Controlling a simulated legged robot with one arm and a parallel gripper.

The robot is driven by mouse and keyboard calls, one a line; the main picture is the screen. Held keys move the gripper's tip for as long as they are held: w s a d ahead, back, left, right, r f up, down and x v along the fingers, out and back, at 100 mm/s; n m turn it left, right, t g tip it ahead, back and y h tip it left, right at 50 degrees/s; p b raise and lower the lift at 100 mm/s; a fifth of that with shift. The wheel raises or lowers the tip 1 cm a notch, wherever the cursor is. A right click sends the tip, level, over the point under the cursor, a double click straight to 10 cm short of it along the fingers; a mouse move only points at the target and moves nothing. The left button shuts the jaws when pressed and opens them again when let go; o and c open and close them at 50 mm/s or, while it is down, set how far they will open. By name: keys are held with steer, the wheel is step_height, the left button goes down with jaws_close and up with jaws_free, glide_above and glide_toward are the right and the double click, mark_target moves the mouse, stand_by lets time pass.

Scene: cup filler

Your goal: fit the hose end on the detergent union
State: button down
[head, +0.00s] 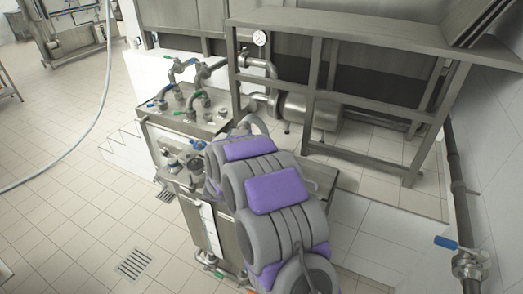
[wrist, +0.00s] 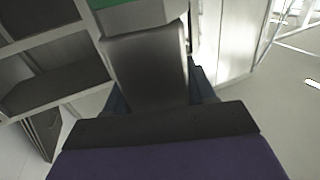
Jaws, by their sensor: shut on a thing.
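My gripper (wrist: 158,95) shows in the wrist view, its dark fingers on both sides of a smooth grey piece (wrist: 145,70). It is shut on this piece, which has a green part (wrist: 135,17) at its far end. I cannot tell whether this piece is the hose end. In the head view my purple and grey arm hides the gripper. A pale hose (head: 106,75) hangs at the left and curves along the floor. Steel pipe bends with green and blue handles (head: 190,95) stand on a steel cabinet (head: 205,128). I cannot tell which fitting is the detergent union.
A steel frame (head: 310,85) with a horizontal tank (head: 312,112) and a gauge (head: 259,38) stands behind the cabinet. A valve with a blue handle (head: 445,243) is at the lower right. The tiled floor (head: 60,220) at left is open, with a drain grate (head: 134,264).

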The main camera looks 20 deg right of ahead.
steer(key=s+d+f+m+g+h+b, duration=0.3)
steer(key=s+d+f+m+g+h, duration=0.1)
steer(key=f, duration=0.4)
steer(key=shift+s+d+f+h, duration=0.25)
steer(key=shift+s+d+h, duration=0.1)
steer(key=shift+d, duration=0.4)
steer(key=shift+d, duration=0.1)
steer(key=shift+s+a+p, duration=0.15)
steer(key=shift+a+p, duration=0.05)
steer(key=shift+p, duration=0.1)
steer(key=shift+f, duration=1.5)
stand_by(0.5)
steer(key=shift+c, duration=1.5)
jaws_free()
